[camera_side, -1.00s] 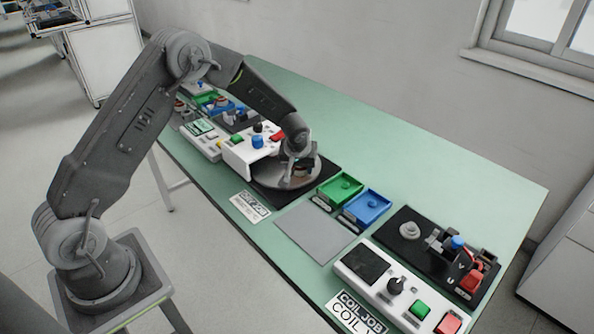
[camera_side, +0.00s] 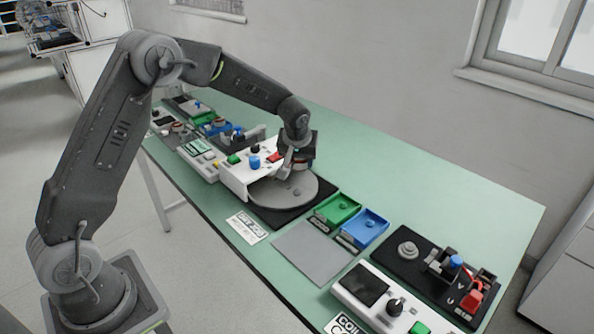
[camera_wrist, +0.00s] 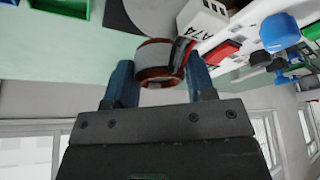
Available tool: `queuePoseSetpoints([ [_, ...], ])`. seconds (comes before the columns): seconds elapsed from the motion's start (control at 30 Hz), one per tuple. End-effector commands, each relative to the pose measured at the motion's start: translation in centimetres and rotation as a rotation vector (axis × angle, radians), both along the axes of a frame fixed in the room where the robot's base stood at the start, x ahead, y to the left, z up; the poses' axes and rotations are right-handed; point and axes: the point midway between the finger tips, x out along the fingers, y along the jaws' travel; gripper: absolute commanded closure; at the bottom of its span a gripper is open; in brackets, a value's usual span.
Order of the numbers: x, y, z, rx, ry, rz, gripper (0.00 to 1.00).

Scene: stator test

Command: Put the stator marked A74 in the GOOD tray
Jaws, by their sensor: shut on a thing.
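My gripper (camera_wrist: 158,85) is shut on a stator (camera_wrist: 155,62), a short ring with a white-grey shell and copper-brown windings, between its two blue fingers. In the side view my gripper (camera_side: 300,158) holds it just above the far edge of the grey round plate (camera_side: 290,190). Dark letters resembling A74 show on a white surface (camera_wrist: 187,30) beside the stator; I cannot tell whether they belong to it. A green tray (camera_side: 322,211) and a blue tray (camera_side: 378,230) stand right of the plate. Their labels are too small to read.
A white control box (camera_side: 238,177) with coloured knobs stands close left of the round plate. A flat grey mat (camera_side: 312,252) lies in front of the trays. A black fixture board (camera_side: 385,262) and another control box (camera_side: 350,298) stand at the right. The bench behind the trays is clear.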

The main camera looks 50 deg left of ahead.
Motion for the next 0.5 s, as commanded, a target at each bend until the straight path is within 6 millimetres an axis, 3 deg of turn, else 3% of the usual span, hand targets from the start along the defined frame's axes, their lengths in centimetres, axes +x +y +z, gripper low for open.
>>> queuePoseSetpoints([
  [0.3,5.1,-7.8,-2.2,-0.002,0.002,-0.127,0.77],
  [0.5,6.4,-10.7,-3.2,-0.001,0.001,-0.171,0.77],
])
